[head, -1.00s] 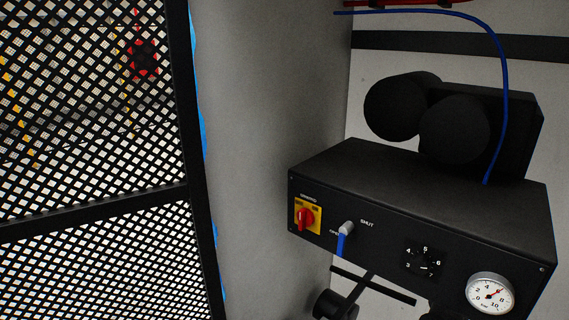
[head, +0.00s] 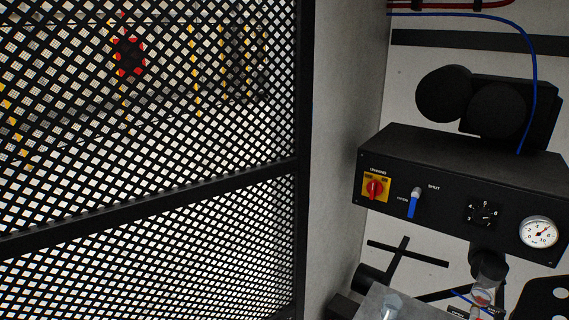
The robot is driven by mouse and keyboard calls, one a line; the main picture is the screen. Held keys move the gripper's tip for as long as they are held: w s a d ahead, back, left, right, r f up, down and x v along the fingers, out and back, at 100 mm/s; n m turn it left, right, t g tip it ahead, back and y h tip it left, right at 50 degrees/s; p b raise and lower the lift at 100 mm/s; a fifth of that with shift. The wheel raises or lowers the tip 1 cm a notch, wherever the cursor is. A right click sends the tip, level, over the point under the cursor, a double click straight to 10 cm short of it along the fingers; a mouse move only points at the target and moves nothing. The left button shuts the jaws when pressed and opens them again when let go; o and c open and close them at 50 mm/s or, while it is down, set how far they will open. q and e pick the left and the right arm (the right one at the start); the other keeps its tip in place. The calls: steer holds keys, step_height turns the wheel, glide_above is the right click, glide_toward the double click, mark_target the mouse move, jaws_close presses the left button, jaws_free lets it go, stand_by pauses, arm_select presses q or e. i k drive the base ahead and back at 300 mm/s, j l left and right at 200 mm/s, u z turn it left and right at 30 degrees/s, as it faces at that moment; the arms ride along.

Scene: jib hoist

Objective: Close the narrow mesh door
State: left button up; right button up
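The black mesh door (head: 150,205) fills the left half of the head view. It has a dark frame, a slanting cross rail and a dense diamond mesh. Its right upright (head: 302,150) stands in front of the edge of a grey wall, and I cannot tell whether it is latched. No handle shows on the part in view. Neither of my grippers is in view.
Right of the door is a grey wall panel (head: 345,110). Beyond it is a black control box (head: 440,205) with a red switch (head: 374,188), a blue lever (head: 412,206) and a gauge (head: 540,233). Behind the mesh is a red, knob-like thing (head: 129,57).

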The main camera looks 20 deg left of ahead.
mark_target(14, 244)
steer(key=k+j+z, duration=0.4)
steer(key=k+j, duration=0.35)
steer(key=j, duration=0.2)
steer(key=k+j+z, duration=0.45)
steer(key=k+j, duration=0.3)
steer(key=j+z, duration=0.1)
steer(key=j, duration=0.3)
steer(key=k+j+z, duration=0.1)
steer(key=j, duration=0.3)
steer(key=k+j+z, duration=0.1)
steer(key=j, duration=0.3)
steer(key=k+j+z, duration=0.1)
steer(key=j, duration=0.3)
steer(key=k+j+z, duration=0.1)
steer(key=j, duration=0.3)
steer(key=k+j+z, duration=0.1)
steer(key=k+j, duration=0.15)
steer(key=j, duration=0.65)
